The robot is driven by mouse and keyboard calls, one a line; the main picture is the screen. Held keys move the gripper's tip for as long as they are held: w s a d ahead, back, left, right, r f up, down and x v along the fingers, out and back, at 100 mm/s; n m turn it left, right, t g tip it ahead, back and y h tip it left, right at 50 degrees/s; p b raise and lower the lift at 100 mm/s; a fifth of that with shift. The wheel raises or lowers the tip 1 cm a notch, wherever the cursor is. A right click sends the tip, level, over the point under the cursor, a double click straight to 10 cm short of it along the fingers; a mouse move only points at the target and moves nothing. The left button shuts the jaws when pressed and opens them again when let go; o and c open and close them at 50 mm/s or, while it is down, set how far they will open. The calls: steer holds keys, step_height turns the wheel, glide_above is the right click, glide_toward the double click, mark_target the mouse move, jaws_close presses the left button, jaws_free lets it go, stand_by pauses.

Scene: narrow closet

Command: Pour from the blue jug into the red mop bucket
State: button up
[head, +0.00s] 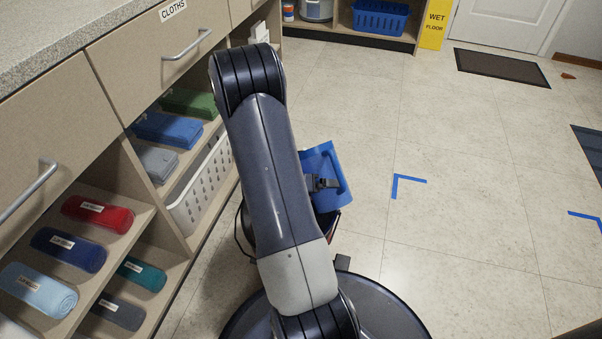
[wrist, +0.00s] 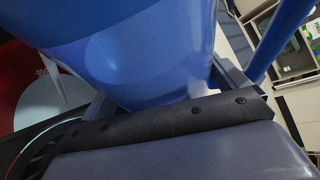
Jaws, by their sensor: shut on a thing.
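The blue jug (head: 333,164) is in my gripper (head: 322,184), to the right of my arm in the head view, and looks tilted. Its blue body (wrist: 140,50) fills the top of the wrist view, with its handle (wrist: 277,40) at the right. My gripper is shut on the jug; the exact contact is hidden. The red mop bucket (head: 333,224) shows only as a bit of rim below the jug, mostly hidden by my arm. A red surface, probably the bucket (wrist: 15,75), shows at the wrist view's left edge.
A shelf unit with rolled cloths (head: 98,213) and a white basket (head: 205,180) stands close on the left. Blue tape corners (head: 405,182) mark the floor. A dark mat (head: 502,67) and yellow wet-floor sign (head: 434,25) are at the back. The floor on the right is mostly clear.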

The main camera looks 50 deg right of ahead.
steer(key=shift+s+r+n+g+p, duration=0.1)
steer(key=shift+r+n+g+p, duration=0.25)
steer(key=shift+p, duration=0.75)
steer(key=shift+f+n+g+p, duration=0.45)
steer(key=shift+f+n+p, duration=0.1)
steer(key=shift+f+p, duration=0.15)
stand_by(1.4)
steer(key=shift+r+n+g+p, duration=0.15)
steer(key=shift+n+g+p, duration=0.35)
steer(key=shift+p, duration=0.4)
stand_by(1.1)
stand_by(1.0)
steer(key=shift+f+b, duration=0.2)
steer(key=shift+b, duration=0.15)
steer(key=shift+s+f+m+t+b, duration=0.1)
steer(key=shift+f+m+t+b, duration=0.4)
steer(key=shift+b, duration=0.75)
steer(key=shift+r+m+t, duration=0.3)
steer(key=shift+r, duration=0.65)
steer(key=shift+b, duration=0.3)
